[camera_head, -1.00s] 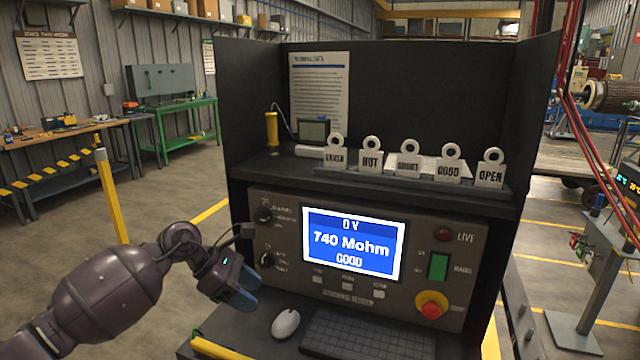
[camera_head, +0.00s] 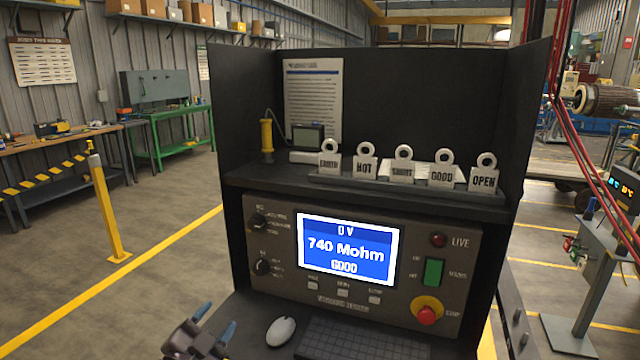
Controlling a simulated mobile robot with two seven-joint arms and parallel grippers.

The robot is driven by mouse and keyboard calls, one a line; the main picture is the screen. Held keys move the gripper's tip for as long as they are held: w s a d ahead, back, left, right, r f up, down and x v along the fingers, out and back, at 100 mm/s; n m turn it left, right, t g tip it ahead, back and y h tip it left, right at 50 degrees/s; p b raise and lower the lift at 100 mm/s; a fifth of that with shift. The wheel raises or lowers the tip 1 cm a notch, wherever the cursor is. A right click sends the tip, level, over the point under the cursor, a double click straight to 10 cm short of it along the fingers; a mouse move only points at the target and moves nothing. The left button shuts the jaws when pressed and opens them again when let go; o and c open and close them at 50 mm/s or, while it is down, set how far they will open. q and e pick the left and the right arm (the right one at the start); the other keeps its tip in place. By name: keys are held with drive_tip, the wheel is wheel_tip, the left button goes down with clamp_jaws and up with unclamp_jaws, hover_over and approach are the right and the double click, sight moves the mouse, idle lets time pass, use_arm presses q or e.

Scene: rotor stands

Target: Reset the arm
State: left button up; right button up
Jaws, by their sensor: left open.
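My left gripper (camera_head: 214,326) is low in the head view, at the bottom edge left of the white mouse. Its two blue-tipped fingers are apart, with nothing between them. Most of my left arm is out of the frame. The gripper is clear of the grey test panel (camera_head: 262,322), whose two dark knobs (camera_head: 258,221) sit at its left side. The panel's blue screen (camera_head: 347,249) reads 0 V, 740 Mohm, GOOD. My right gripper is not in view.
A white mouse (camera_head: 281,331) and a dark keyboard (camera_head: 362,340) lie on the desk below the panel. Several ring-topped tags (camera_head: 403,165) stand on the shelf above. A red stop button (camera_head: 427,314) is at lower right. A yellow post (camera_head: 106,215) stands on open floor at left.

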use_arm(q)
drive_tip(key=s+a+f+n+g+y, duration=0.3)
drive_tip(key=s+f+n, duration=0.2)
drive_tip(key=s+f, duration=0.7)
drive_tip(key=s+a+f+n+g+y, duration=0.3)
drive_tip(key=s+f+n, duration=0.3)
drive_tip(key=s+f, duration=0.5)
drive_tip(key=shift+s+a+f+g, duration=0.45)
drive_tip(key=shift+s+a, duration=0.3)
drive_tip(key=shift+s, duration=2)
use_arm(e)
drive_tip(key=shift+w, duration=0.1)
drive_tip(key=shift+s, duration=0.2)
